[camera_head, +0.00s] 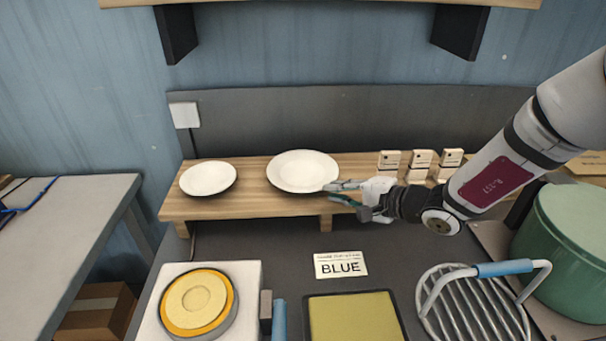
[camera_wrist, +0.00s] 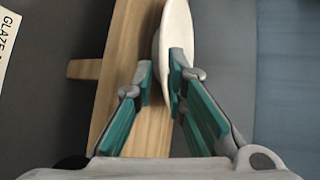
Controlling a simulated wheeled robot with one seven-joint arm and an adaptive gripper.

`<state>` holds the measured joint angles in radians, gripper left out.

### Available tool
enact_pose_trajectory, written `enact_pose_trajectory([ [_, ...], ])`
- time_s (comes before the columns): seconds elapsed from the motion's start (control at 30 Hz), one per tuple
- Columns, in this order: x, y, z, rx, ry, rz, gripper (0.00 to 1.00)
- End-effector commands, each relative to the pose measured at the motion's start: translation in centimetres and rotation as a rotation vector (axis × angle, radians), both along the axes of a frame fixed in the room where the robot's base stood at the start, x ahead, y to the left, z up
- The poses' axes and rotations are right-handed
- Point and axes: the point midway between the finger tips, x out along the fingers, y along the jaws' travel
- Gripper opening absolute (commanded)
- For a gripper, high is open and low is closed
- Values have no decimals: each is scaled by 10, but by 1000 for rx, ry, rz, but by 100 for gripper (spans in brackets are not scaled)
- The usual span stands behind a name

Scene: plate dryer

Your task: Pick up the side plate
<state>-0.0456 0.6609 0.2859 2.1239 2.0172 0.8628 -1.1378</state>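Two white plates rest on the wooden shelf (camera_head: 245,207). The smaller plate (camera_head: 208,178), the size of a side plate, is at the left end. The larger plate (camera_head: 303,171) is near the middle. No label shows which is the side plate. My gripper (camera_head: 345,192) is at the larger plate's right front edge. In the wrist view, my gripper (camera_wrist: 162,78) has its fingers apart, with the rim of a white plate (camera_wrist: 177,30) between them or close against the right finger. A gap with bare wood shows beside the left finger. Whether the right finger touches the rim is unclear.
Several small white blocks (camera_head: 421,158) stand on the shelf to the right. Below are a BLUE card (camera_head: 341,265), a yellow round disc (camera_head: 196,301), a wire rack (camera_head: 470,312) and a green pot (camera_head: 567,240). The shelf between the two plates is clear.

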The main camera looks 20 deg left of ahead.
Motion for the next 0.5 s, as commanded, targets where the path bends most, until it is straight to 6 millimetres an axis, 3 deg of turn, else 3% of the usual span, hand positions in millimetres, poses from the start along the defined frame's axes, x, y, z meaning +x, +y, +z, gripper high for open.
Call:
enact_pose_trajectory([
  [0.5,16,48,-18,1,0,0,13],
])
